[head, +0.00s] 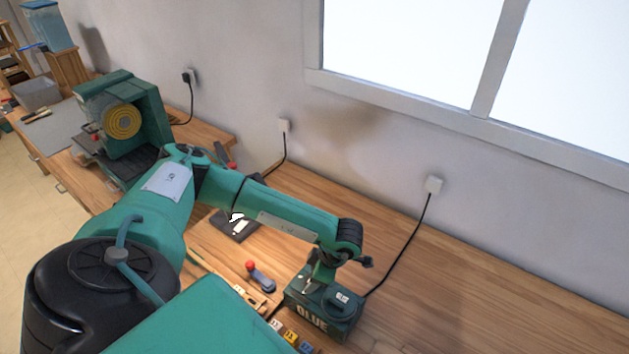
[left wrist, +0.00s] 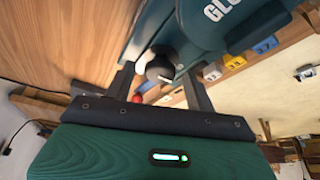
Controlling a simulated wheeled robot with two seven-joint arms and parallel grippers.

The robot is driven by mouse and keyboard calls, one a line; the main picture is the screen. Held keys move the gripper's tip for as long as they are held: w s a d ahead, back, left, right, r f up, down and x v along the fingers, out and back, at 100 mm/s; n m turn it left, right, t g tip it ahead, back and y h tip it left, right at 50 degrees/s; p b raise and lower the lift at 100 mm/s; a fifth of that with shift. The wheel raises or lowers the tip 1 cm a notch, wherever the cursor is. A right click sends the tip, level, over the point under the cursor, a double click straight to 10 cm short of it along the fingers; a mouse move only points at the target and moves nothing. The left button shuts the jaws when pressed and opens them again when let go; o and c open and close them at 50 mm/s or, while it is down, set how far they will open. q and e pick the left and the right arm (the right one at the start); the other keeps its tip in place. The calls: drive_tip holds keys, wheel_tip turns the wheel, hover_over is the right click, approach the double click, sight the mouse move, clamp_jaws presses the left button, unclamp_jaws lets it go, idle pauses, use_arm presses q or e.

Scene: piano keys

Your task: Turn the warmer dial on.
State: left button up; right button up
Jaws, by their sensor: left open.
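The glue warmer (head: 322,318) is a green box lettered GLUE on the wooden bench, with a dark cord at its right. It also fills the top of the left wrist view (left wrist: 205,45). There its dial (left wrist: 160,68), a round dark knob with a pale face, sits on the warmer's side. My left gripper (left wrist: 160,78) is open, with one finger on each side of the dial. I cannot tell whether either finger touches it. In the head view my left gripper (head: 318,278) is above the warmer, and the dial is hard to make out. My right gripper is not in view.
Numbered coloured blocks (head: 290,337) stand close beside the warmer. A red-knobbed tool (head: 262,277) and a dark plate (head: 234,226) lie to its left. A green machine with a yellow disc (head: 122,121) stands further left. The bench right of the warmer is clear.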

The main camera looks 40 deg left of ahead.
use_arm(q)
drive_tip(key=c, duration=1)
drive_tip(key=shift+o, duration=0.2)
